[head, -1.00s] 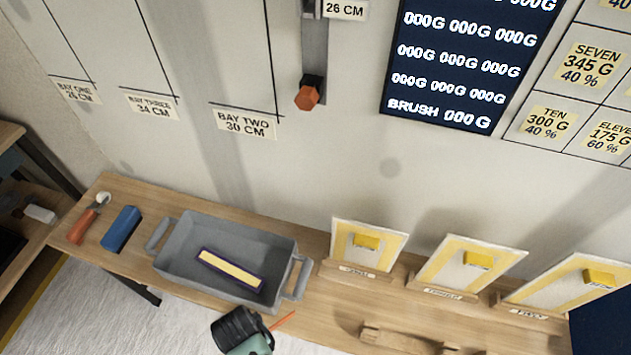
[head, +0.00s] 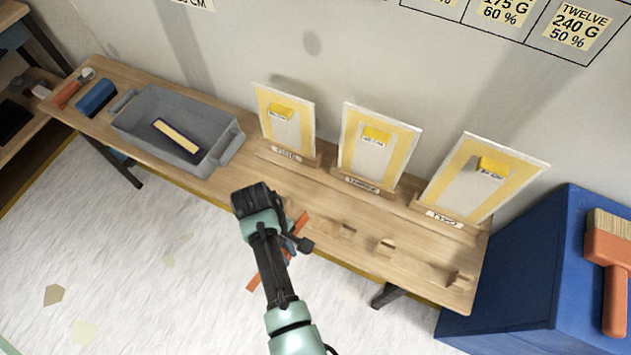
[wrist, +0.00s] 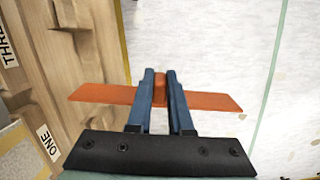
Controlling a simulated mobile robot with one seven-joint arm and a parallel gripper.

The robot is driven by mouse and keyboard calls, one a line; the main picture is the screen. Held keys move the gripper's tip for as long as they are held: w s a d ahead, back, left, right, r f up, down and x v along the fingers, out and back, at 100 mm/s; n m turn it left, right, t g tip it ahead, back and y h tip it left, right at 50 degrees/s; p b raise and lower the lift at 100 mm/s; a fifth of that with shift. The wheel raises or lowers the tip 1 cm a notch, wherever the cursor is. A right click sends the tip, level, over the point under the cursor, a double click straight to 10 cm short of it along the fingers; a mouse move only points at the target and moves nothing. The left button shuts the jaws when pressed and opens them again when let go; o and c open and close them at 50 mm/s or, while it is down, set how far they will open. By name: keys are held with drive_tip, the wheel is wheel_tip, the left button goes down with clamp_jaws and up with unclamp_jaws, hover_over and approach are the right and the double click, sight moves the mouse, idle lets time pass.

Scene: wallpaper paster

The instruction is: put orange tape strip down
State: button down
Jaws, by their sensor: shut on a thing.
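The orange tape strip (wrist: 205,101) lies crosswise between the two blue fingers of my gripper (wrist: 160,85) in the wrist view. The gripper is shut on its raised middle tab, and the strip sticks out flat to both sides. In the head view my gripper (head: 290,250) is at the front edge of the wooden bench, with parts of the orange strip (head: 300,223) showing on either side of the arm. My arm hides the middle of the strip there.
The bench (head: 330,215) carries a grey tray (head: 222,152) with a yellow strip (head: 176,136), a blue block (head: 97,97) and upright yellow-bordered boards (head: 380,145). Small wooden blocks (head: 387,247) stand along the bench front. A blue cabinet (head: 540,270) with a brush (head: 607,260) is at the right.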

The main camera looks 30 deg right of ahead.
drive_tip(key=w+d+n+t+h+b, duration=0.3)
drive_tip(key=w+d+n+h+b, duration=0.55)
drive_tip(key=n+b, duration=0.5)
wheel_tip(320, 180, up, 9)
drive_tip(key=s+n+t+h+b, duration=0.1)
drive_tip(key=n+t+h+b, duration=0.45)
drive_tip(key=t+b, duration=0.5)
wheel_tip(320, 180, down, 9)
drive_tip(key=b, duration=0.4)
drive_tip(key=shift+d+f+n+b, duration=0.15)
drive_tip(key=shift+d+n+b, duration=0.1)
drive_tip(key=shift+n+b, duration=0.15)
drive_tip(key=shift+s, duration=0.1)
drive_tip(key=shift+f, duration=0.6)
drive_tip(key=c, duration=0.8)
unclamp_jaws()
drive_tip(key=shift+c, duration=0.2)
